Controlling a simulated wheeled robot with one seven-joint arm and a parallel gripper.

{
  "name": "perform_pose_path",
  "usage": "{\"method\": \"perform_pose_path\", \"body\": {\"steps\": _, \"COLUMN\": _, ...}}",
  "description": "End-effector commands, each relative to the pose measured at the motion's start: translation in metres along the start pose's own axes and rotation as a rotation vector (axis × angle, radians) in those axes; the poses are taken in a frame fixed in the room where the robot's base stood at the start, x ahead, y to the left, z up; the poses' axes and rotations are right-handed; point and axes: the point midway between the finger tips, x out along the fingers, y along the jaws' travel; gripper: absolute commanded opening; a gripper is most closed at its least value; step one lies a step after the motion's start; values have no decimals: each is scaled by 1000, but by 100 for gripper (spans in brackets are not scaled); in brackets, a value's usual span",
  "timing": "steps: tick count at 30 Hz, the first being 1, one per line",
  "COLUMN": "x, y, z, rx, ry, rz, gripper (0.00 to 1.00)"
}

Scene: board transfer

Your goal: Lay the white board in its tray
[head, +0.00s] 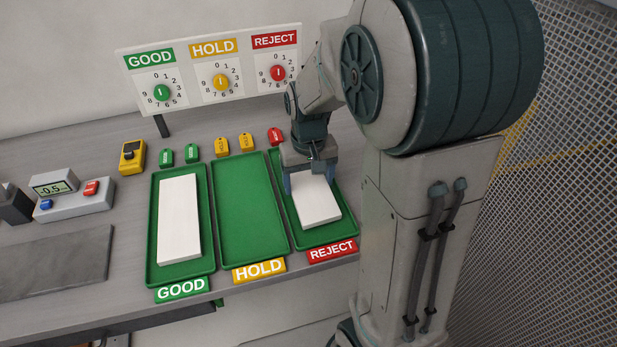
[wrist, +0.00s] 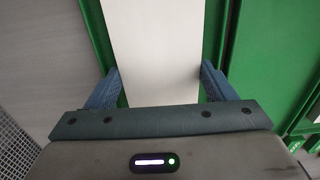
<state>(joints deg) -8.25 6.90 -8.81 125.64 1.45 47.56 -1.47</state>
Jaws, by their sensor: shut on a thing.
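A white board (head: 317,203) is at the REJECT tray (head: 296,233), the green tray on the right. My gripper (head: 311,184) is shut on this board near its far end, with one blue finger on each long side. In the wrist view the board (wrist: 151,45) runs between the two fingers of my gripper (wrist: 158,88), with green tray surface on both sides. Whether the board touches the tray floor is hard to tell. A second white board (head: 179,220) lies in the GOOD tray (head: 152,243) on the left. The HOLD tray (head: 250,215) in the middle is empty.
Several coloured tags (head: 221,146) lie behind the trays. A yellow device (head: 132,157) and a meter showing -0.5 (head: 55,188) stand to the left. A panel with three dials (head: 212,68) stands at the back. A mesh fence (head: 550,200) is on the right.

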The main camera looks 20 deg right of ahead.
Motion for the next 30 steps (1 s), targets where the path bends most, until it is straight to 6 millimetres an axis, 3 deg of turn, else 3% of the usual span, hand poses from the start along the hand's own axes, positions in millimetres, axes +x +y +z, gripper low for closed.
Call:
{"method": "perform_pose_path", "body": {"steps": 23, "x": 8, "y": 0, "z": 0, "rx": 0, "ry": 1, "rz": 0, "gripper": 45}}
{"method": "perform_pose_path", "body": {"steps": 24, "x": 7, "y": 0, "z": 0, "rx": 0, "ry": 1, "rz": 0, "gripper": 88}}
{"method": "perform_pose_path", "body": {"steps": 25, "x": 7, "y": 0, "z": 0, "rx": 0, "ry": 1, "rz": 0, "gripper": 96}}
{"method": "perform_pose_path", "body": {"steps": 26, "x": 7, "y": 0, "z": 0, "rx": 0, "ry": 1, "rz": 0, "gripper": 100}}
{"method": "perform_pose_path", "body": {"steps": 30, "x": 7, "y": 0, "z": 0, "rx": 0, "ry": 1, "rz": 0, "gripper": 100}}
